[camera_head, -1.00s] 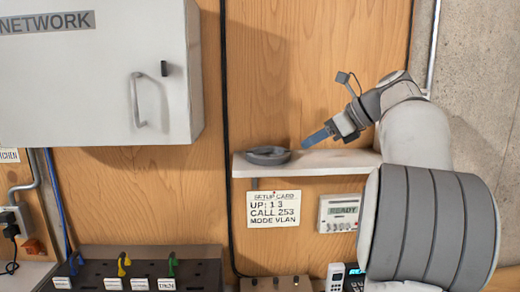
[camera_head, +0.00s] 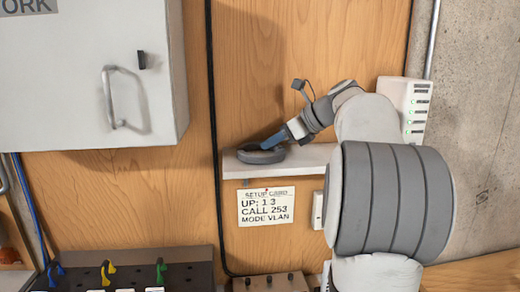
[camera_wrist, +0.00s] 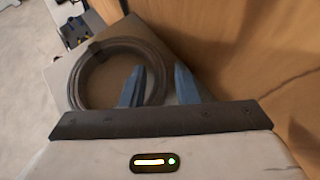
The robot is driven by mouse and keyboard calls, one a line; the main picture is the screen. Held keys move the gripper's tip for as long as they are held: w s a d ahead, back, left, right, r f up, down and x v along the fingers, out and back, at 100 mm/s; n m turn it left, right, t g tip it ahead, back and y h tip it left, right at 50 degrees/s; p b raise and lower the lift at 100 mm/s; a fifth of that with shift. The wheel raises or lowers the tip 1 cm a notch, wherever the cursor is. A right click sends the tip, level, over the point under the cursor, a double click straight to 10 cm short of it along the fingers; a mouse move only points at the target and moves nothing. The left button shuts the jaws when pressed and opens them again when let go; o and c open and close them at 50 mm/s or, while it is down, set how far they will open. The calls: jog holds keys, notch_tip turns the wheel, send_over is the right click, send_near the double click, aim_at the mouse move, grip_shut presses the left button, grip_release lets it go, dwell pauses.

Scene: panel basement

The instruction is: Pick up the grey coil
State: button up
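The grey coil (camera_head: 262,154) lies flat on the left part of a small white shelf (camera_head: 308,158) on the wood panel. In the wrist view it is a dark ring of cable (camera_wrist: 90,62) with an open middle. My gripper (camera_head: 267,146) reaches in from the right, its blue fingertips at the coil's right side. In the wrist view my gripper (camera_wrist: 160,75) is open, its two blue fingers apart. The left finger overlaps the coil's right rim and the right finger is outside the ring. Whether they touch the coil cannot be told.
A white cabinet (camera_head: 85,75) with a handle hangs at the upper left. A white box with green lights (camera_head: 415,105) is behind my arm. A setup card (camera_head: 266,206) is below the shelf. A dark key rack (camera_head: 135,268) is at the lower left.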

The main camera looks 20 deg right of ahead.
jog(key=shift+c, duration=0.2)
grip_shut()
jog(key=shift+r, duration=0.1)
jog(key=shift+s+r+b, duration=0.15)
jog(key=shift+r+b, duration=0.05)
jog(key=shift+b, duration=0.3)
notch_tip(320, 180, up, 6)
jog(key=shift+r, duration=0.1)
jog(key=s+a+b, duration=0.2)
jog(key=s+b, duration=0.1)
jog(key=s, duration=0.6)
jog(key=s+a+b, duration=0.3)
jog(key=s, duration=0.7)
jog(key=shift+a, duration=0.3)
